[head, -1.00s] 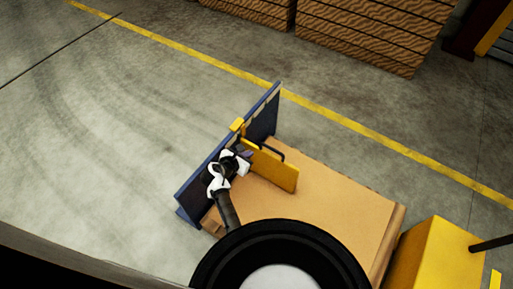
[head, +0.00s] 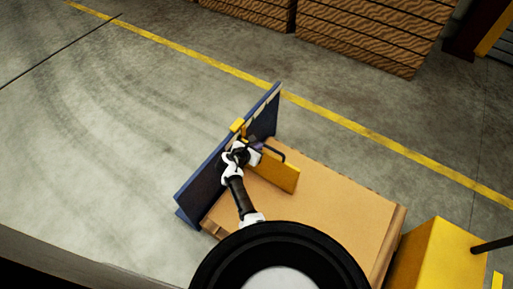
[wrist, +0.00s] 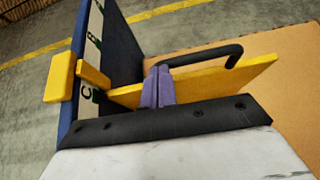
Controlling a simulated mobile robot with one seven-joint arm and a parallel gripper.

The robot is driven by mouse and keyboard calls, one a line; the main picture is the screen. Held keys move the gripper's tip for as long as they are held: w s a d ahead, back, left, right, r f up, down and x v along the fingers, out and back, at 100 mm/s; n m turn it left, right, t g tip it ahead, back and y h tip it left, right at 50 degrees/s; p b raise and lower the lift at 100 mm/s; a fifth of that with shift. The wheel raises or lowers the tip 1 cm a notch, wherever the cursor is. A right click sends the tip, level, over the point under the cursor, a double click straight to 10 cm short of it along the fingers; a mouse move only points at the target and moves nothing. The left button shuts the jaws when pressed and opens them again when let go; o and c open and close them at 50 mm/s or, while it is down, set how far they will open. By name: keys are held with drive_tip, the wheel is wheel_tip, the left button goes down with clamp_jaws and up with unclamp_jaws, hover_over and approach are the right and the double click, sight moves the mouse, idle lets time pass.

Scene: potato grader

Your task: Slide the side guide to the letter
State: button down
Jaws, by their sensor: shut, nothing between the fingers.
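The yellow side guide (head: 275,174) stands on edge across the tan board, against the blue back panel (head: 264,116). A yellow pointer tab (wrist: 61,78) hooks over the panel's top edge. White letter plates run along the panel; one marked C (wrist: 87,96) sits just below the tab, and other plates are partly hidden. My gripper (wrist: 157,84) is shut, its purple fingertips together at the guide's near face, seemingly touching it.
The tan board (head: 330,205) is clear to the right of the guide. A yellow block (head: 437,255) stands at the lower right. Wooden crates (head: 365,35) stand at the back, beyond a yellow floor line (head: 350,122).

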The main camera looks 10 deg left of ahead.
drive_tip(key=w+d+b, duration=0.3)
drive_tip(key=w+b, duration=0.1)
drive_tip(key=w, duration=0.6)
drive_tip(key=w+d+b, duration=0.3)
drive_tip(key=w+d, duration=0.1)
drive_tip(key=w, duration=0.6)
drive_tip(key=shift+d+b, duration=0.15)
drive_tip(key=shift+b, duration=0.2)
